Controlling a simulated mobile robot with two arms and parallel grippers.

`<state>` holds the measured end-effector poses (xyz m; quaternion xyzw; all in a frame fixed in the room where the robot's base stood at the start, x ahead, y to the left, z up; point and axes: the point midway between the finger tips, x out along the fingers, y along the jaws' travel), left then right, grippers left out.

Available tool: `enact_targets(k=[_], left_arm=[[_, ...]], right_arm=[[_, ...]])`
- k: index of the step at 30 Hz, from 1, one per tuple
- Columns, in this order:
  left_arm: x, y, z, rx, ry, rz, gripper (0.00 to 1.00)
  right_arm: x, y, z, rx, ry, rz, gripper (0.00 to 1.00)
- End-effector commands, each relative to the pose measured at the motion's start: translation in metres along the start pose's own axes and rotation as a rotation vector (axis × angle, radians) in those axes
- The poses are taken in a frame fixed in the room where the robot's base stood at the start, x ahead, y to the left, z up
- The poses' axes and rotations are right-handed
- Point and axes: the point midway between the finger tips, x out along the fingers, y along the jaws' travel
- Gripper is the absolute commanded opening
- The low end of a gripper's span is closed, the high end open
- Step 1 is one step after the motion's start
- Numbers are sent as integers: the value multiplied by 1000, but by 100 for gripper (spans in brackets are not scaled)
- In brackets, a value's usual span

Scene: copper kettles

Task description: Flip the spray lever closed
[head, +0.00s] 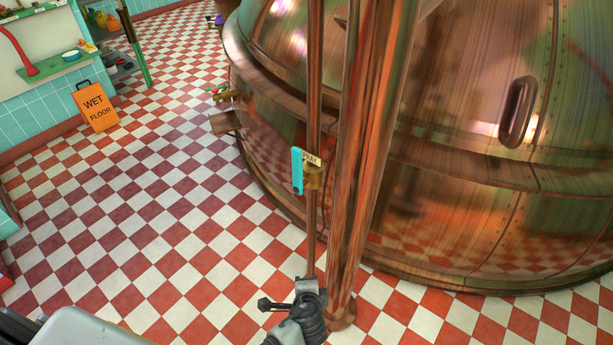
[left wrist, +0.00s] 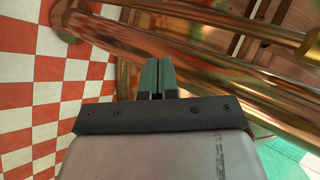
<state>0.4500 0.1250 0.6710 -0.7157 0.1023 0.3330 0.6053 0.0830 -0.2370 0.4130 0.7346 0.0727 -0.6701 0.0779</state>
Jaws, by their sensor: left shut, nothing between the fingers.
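The spray lever (head: 297,171) is a cyan handle on a brass valve (head: 314,178) on the thin vertical copper pipe. It points upward, beside a small label partly reading "SPRAY" (head: 311,158). My left gripper (head: 307,286) is at the bottom centre of the head view, below the lever and apart from it in the picture. In the left wrist view its fingers (left wrist: 158,76) are together with nothing between them, in front of copper pipes. I cannot make out the lever in the left wrist view. My right gripper is not in view.
A thick copper pipe (head: 362,150) stands just right of the thin pipe. The large copper kettle (head: 460,190) fills the right side. A wet floor sign (head: 95,107) stands at the left. The checkered floor (head: 150,200) between is clear.

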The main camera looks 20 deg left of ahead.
Motion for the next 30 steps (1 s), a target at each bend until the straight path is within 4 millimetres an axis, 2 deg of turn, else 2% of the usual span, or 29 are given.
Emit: enact_targets(k=[1,3,6,9,13,21,26,30], left_arm=[[-17,-49,-21,28,5,-133,0],[-45,-105,-39,53,-11,-298,0],[-85,-162,-52,51,-44,-479,0],[-114,-194,-55,34,-71,-589,0],[-130,-209,-56,21,-88,-644,0],[-131,-210,-56,20,-89,-647,0],[-125,-215,-55,21,-90,-648,0],[-109,-229,-53,22,-90,-648,0]], right_arm=[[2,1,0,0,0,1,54],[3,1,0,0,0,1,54],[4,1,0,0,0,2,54],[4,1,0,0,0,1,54],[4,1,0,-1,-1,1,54],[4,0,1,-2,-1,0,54],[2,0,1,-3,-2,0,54],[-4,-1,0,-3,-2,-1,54]])
